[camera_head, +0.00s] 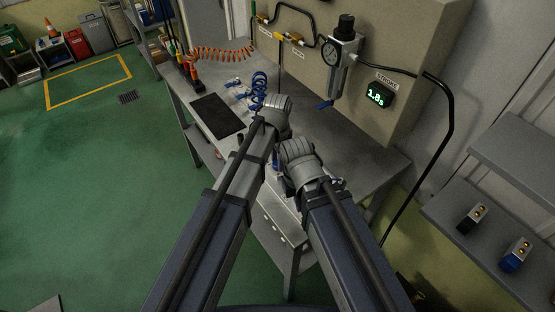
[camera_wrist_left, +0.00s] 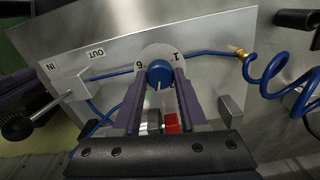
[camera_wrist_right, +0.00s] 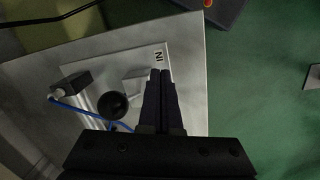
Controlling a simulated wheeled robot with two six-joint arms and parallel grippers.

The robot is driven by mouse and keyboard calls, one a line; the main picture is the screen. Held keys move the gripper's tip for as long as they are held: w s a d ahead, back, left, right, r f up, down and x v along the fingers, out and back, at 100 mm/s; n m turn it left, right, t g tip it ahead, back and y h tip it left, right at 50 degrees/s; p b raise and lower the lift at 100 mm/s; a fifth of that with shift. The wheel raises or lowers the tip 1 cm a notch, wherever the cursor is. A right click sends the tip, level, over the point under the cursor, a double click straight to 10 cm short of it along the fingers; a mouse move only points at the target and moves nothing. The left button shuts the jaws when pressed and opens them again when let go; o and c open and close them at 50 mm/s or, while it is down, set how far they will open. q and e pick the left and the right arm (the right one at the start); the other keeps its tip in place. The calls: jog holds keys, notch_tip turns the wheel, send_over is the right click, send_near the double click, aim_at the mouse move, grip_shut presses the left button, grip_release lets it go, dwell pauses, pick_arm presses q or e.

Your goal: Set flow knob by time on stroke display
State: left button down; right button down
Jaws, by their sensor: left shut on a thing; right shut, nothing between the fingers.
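The flow knob is a round blue knob (camera_wrist_left: 160,72) on a pale dial plate marked 6 and 1 in the left wrist view. A white pointer line on it runs toward the bottom of that view. My left gripper (camera_wrist_left: 164,82) is shut on the knob, one finger on each side. The stroke display (camera_head: 379,94) on the beige panel reads 1.8s in green. My right gripper (camera_wrist_right: 160,74) is shut and empty, above a plate labelled IN, beside a black round knob (camera_wrist_right: 112,104). In the head view my wrists hide the flow knob.
A pressure gauge with regulator (camera_head: 342,55) hangs on the panel. A dark mat (camera_head: 217,115) lies on the grey bench (camera_head: 345,150). Blue tubing (camera_wrist_left: 215,53) runs beside the dial, with a blue coiled hose (camera_wrist_left: 270,85) at right. Shelves (camera_head: 480,205) stand at right.

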pick_arm(q)
jog(key=shift+m, duration=0.5)
jog(key=shift+c, duration=2.2)
grip_release()
notch_tip(320, 180, up, 8)
jog(key=p, duration=0.8)
pick_arm(e)
notch_tip(320, 180, up, 8)
pick_arm(q)
jog(key=shift+f, duration=0.15)
pick_arm(e)
jog(key=shift+f, duration=0.1)
